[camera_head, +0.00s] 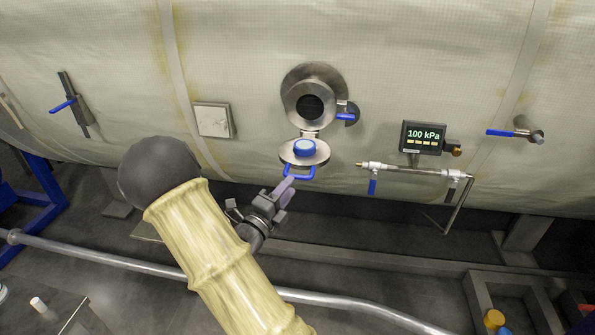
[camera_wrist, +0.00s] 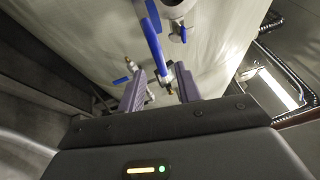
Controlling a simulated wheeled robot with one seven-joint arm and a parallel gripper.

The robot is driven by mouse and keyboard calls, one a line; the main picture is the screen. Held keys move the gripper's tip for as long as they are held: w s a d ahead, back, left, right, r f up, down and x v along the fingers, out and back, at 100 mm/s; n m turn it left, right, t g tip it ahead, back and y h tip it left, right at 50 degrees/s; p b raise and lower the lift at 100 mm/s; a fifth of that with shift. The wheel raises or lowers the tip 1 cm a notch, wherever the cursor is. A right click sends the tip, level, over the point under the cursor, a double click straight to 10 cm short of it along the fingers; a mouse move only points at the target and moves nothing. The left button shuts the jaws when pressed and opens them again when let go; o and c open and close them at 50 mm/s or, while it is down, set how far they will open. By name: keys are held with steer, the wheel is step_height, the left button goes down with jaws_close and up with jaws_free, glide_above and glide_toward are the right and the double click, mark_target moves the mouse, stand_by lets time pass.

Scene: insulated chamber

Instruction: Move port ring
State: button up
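A round metal port with a thick ring (camera_head: 308,80) around its dark opening is set in the chamber wall. Its lid (camera_head: 318,157) hangs open below it, with a blue knob (camera_head: 304,147) and a blue loop handle (camera_head: 299,173). My gripper (camera_head: 287,187) is just below this handle, with its purple fingers pointing up toward it. I cannot tell if they touch. In the wrist view my gripper (camera_wrist: 162,78) is open, its two purple fingers apart. A blue bar (camera_wrist: 153,40) shows beyond and between them; which part it belongs to is unclear.
A blue lever (camera_head: 345,116) sits at the port's right edge. Further right are a 100 kPa gauge (camera_head: 423,137) and a pipe (camera_head: 415,170) with blue valve handles. A square plate (camera_head: 213,120) is on the wall at left. A long rail (camera_head: 120,260) runs along the floor.

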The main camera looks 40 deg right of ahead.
mark_target(297, 175)
steer(key=p+x, duration=0.1)
steer(key=x, duration=0.4)
steer(key=shift+w+d+p, duration=0.1)
steer(key=shift+d+p, duration=0.1)
steer(key=shift+p, duration=0.15)
jaws_close()
